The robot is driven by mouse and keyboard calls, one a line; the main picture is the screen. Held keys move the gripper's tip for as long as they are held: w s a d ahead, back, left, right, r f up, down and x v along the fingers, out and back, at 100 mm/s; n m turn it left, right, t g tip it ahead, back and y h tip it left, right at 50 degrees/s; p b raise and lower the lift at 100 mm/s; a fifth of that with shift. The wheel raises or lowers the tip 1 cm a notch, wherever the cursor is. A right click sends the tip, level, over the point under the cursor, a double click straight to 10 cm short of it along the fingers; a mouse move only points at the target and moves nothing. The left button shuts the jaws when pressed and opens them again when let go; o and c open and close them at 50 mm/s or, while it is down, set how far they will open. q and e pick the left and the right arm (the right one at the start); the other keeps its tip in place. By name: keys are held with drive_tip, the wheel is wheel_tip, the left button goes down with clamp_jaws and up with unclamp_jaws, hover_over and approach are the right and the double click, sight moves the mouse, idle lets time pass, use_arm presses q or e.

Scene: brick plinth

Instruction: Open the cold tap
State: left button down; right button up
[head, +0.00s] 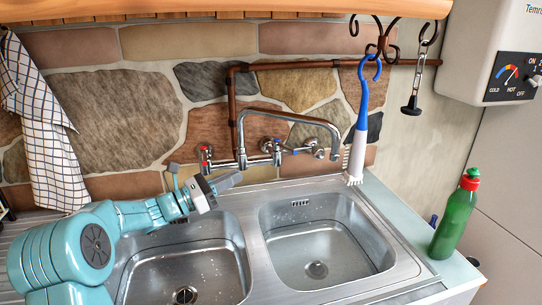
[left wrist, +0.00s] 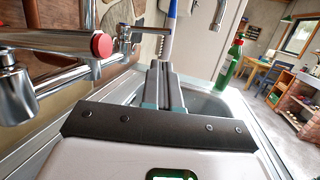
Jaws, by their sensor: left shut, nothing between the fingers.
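The chrome wall tap (head: 274,150) sits on the stone wall above the double sink, its spout reaching to the right. A red-marked handle (head: 205,153) is on its left; blue marking (head: 296,151) shows at its right part, small in the head view. My left gripper (head: 236,178) is in front of the tap, below and right of the red handle, apart from the blue marking. Its fingers are together and empty, also in the left wrist view (left wrist: 163,72). There the red cap (left wrist: 101,45) is large at left; I cannot make out the blue marking.
A white brush with a blue handle (head: 361,125) hangs from a hook right of the tap. A green bottle (head: 454,220) stands on the right ledge. A checked towel (head: 45,130) hangs at left.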

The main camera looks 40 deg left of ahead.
use_arm(q)
drive_tip(key=p+x, duration=0.5)
drive_tip(key=x, duration=0.9)
drive_tip(key=shift+d, duration=0.25)
drive_tip(key=n+y+b, duration=0.1)
drive_tip(key=b, duration=0.4)
drive_tip(key=w+d+n+t+y+b, duration=0.1)
drive_tip(key=y+b, duration=0.1)
drive_tip(key=b, duration=0.2)
drive_tip(key=w+d+y+b, duration=0.1)
drive_tip(key=b, duration=0.4)
drive_tip(key=shift+w+n+y+b, duration=0.2)
drive_tip(key=shift+n+y+b, duration=0.1)
drive_tip(key=shift+n+y, duration=0.1)
